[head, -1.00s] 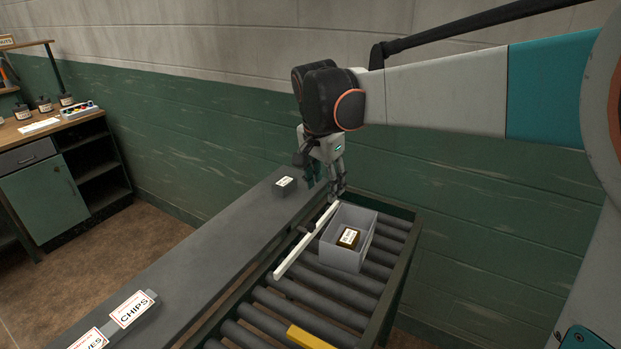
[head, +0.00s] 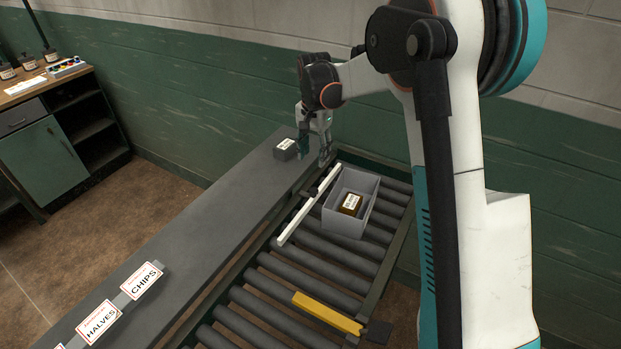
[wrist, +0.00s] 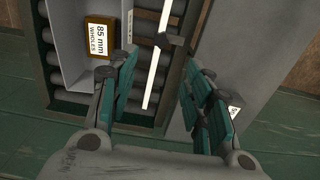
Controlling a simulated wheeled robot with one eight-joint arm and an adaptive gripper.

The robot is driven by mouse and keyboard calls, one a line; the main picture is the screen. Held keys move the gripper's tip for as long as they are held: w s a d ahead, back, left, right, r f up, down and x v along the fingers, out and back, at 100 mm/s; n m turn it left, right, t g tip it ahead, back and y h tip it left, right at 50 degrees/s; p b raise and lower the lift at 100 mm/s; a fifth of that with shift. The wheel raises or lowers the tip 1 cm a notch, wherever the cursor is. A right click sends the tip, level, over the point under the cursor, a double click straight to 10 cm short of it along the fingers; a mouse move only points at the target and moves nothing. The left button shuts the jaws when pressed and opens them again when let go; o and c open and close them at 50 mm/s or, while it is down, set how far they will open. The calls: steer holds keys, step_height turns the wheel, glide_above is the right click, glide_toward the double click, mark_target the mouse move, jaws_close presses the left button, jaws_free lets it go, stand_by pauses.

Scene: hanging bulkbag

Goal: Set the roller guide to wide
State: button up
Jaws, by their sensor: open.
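The roller guide (head: 309,206) is a long white bar lying lengthwise over the rollers, just left of a grey bin. A dark bracket (wrist: 172,41) joins it at its left side in the head view. My gripper (head: 314,158) is open and empty at the far end of the guide, pointing down. In the wrist view, the white bar (wrist: 157,65) and its bracket lie ahead, between the spread fingers (wrist: 158,75). I cannot tell the height gap. No wide or narrow marking is readable.
The grey bin (head: 345,225) holds a brown block (head: 350,204) labelled 85 mm WHOLES. A small dark labelled box (head: 285,150) stands beside my gripper on the grey belt (head: 200,232). A yellow bar (head: 327,312) crosses the near rollers. The wall is close behind.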

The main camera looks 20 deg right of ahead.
mark_target(313, 190)
step_height(313, 190, down, 14)
steer(key=b, duration=0.4)
stand_by(0.3)
